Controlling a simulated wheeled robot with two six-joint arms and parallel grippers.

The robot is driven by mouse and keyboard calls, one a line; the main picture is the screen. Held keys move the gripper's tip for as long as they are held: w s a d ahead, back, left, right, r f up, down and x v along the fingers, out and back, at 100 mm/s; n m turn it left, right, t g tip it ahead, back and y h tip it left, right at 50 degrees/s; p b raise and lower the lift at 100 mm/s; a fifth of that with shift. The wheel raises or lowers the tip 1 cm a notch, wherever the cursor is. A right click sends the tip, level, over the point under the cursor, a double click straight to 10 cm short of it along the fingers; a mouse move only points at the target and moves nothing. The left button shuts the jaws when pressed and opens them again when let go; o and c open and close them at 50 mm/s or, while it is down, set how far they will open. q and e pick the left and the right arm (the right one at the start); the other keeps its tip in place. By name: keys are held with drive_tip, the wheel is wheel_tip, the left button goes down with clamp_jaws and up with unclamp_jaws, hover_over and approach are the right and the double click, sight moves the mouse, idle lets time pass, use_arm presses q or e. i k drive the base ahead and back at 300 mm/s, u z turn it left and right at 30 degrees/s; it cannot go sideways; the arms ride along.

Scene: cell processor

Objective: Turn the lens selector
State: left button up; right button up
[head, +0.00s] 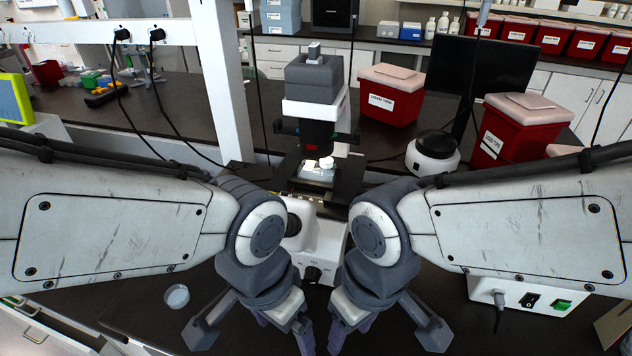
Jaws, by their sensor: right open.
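A microscope (314,80) with a grey head and white body stands in the middle of the bench. A small dark knob (312,274), which looks like the lens selector, sits low on its white front base with small markings around it. My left gripper (284,334) is below and left of the knob, pointing down, with its fingers apart. My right gripper (352,334) is below and right of it, open and empty. Both grippers are apart from the knob. The lower fingertips are partly cut off by the frame edge, and my arms hide the sides of the microscope base.
Red bins with pale lids (389,97) stand behind right, beside a dark monitor (478,75). A round white device (433,153) is right of the microscope. A small dish (176,296) lies front left. A white box with switches (520,296) is at right.

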sight(312, 275)
drive_tip(key=u, duration=0.15)
drive_tip(key=k, duration=0.95)
drive_tip(key=z, duration=0.05)
